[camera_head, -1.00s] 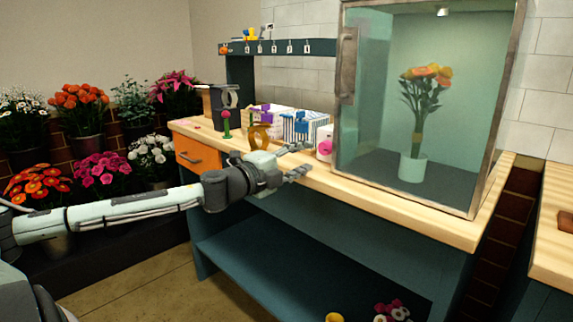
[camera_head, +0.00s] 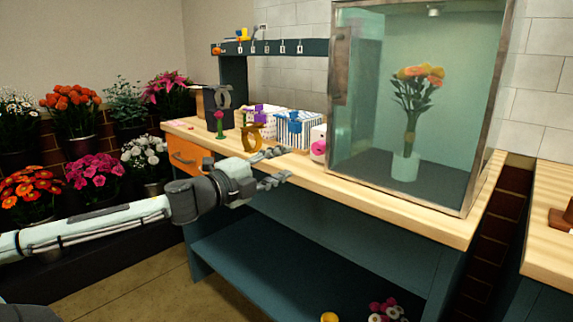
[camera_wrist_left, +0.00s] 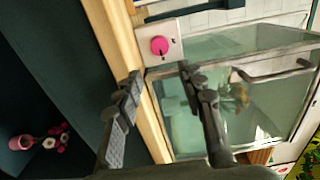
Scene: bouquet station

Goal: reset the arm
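My left arm comes in from the left in the head view. Its gripper (camera_head: 277,166) is over the front edge of the wooden bench (camera_head: 400,215), with its fingers apart and nothing between them. In the left wrist view the two fingers of this gripper (camera_wrist_left: 160,100) are spread wide, and the bench edge and glass cabinet show behind them. My right gripper is in neither view.
A glass cabinet (camera_head: 341,110) holds a bouquet (camera_head: 414,95) in a pale vase (camera_head: 405,167). Potted flowers (camera_head: 93,172) stand left. The lower shelf (camera_head: 270,265) is mostly clear.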

